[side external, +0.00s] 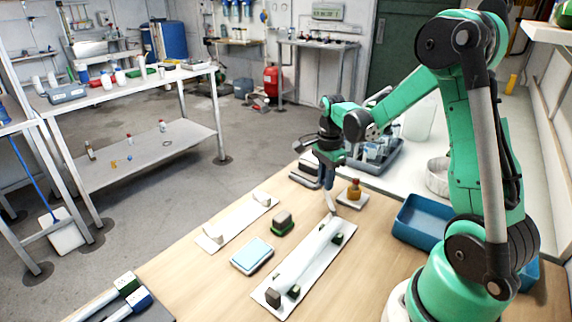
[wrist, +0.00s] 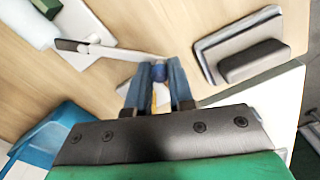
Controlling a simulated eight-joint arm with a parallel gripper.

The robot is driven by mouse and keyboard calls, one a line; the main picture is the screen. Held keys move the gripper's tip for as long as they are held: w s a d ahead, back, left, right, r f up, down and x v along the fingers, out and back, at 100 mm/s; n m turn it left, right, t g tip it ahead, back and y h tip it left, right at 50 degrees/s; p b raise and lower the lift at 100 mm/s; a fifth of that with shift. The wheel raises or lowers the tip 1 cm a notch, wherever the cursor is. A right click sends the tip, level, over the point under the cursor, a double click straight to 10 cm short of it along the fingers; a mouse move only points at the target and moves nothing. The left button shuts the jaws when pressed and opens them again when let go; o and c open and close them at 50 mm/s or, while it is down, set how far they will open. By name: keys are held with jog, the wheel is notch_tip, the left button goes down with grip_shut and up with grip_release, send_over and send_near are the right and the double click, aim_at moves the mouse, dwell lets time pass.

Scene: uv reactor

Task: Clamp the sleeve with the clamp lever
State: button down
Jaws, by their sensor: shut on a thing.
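The sleeve (side external: 312,250) is a long white tube lying along a white base plate (side external: 270,298) with dark blocks on it. The tube's end and part of the plate (wrist: 88,22) show at upper left in the wrist view. The clamp lever (wrist: 122,52) is a thin light bar reaching from a dark pivot end near the plate to a blue knob (wrist: 158,72). My gripper (wrist: 159,78) is shut on the knob end of the lever. In the side view my gripper (side external: 328,182) points down at the plate's far end; the fingertips and lever are small there.
A small base with a brown bottle (side external: 354,188) stands right of my gripper. A dark block on a grey pad (side external: 306,174) lies to its left. A blue bin (side external: 425,226), light-blue pad (side external: 252,255), green-edged block (side external: 282,222) and second white plate (side external: 236,225) are also on the table.

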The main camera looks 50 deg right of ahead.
jog(key=shift+s, duration=0.1)
jog(key=c, duration=0.8)
grip_release()
jog(key=shift+o, duration=0.2)
jog(key=shift+r, duration=2.8)
jog(key=shift+a+r, duration=0.15)
jog(key=shift+a, duration=0.1)
jog(key=s+a+r+n+t, duration=0.1)
jog(key=a+r+n+t, duration=0.1)
jog(key=a+n, duration=0.6)
jog(key=s+a+r+n+t, duration=0.2)
jog(key=a+n+t, duration=0.3)
jog(key=n, duration=0.9)
jog(key=a, duration=0.3)
jog(key=shift+a+n, duration=0.3)
jog(key=shift+a, duration=0.1)
